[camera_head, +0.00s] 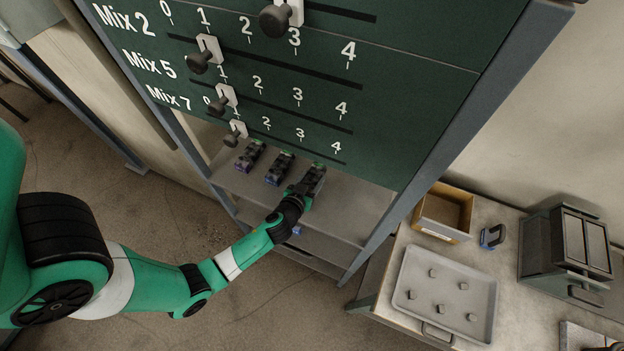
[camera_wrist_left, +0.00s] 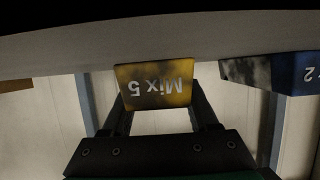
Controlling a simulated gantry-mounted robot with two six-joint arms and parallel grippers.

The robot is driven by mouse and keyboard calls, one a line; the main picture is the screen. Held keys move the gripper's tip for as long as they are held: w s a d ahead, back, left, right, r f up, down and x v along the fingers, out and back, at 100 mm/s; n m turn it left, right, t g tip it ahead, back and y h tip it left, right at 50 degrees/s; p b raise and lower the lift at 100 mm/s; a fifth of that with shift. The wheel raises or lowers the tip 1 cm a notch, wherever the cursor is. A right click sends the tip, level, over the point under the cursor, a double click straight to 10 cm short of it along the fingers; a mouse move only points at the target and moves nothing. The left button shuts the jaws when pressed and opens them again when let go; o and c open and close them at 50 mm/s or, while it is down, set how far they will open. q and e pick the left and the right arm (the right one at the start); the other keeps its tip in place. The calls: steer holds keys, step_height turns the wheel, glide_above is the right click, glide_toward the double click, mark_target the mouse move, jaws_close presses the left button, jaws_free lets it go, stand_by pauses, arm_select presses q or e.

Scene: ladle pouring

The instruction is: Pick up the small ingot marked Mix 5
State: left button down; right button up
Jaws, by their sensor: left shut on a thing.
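The small ingot marked Mix 5 (camera_wrist_left: 155,86) is yellow with dark stains, and its white lettering reads upside down in the left wrist view. It sits between the two fingers of my left gripper (camera_wrist_left: 158,108), which is shut on it. In the head view my left gripper (camera_head: 303,189) is at the right-hand row of ingots on the shelf under the green board. There I cannot make out the Mix 5 ingot itself. My right gripper is not in view.
A blue ingot (camera_wrist_left: 298,72) is close on the right in the wrist view. Two more ingot rows (camera_head: 250,155) (camera_head: 279,168) stand on the shelf (camera_head: 355,212). The green board (camera_head: 400,100) with sliders overhangs it. A tray (camera_head: 407,298) lies on the right-hand table.

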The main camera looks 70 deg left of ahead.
mark_target(312, 178)
arm_select(q)
steer(key=shift+r, duration=0.2)
steer(key=shift+r, duration=0.35)
step_height(312, 178, up, 3)
steer(key=shift+f+p, duration=0.2)
steer(key=shift+p, duration=0.65)
steer(key=s+d+r+p, duration=0.3)
steer(key=d+r+p, duration=0.6)
steer(key=d+p, duration=0.4)
steer(key=p, duration=0.4)
steer(key=shift+s+d+r+p, duration=0.2)
steer(key=shift+s+d+p, duration=0.05)
steer(key=shift+s+p, duration=0.1)
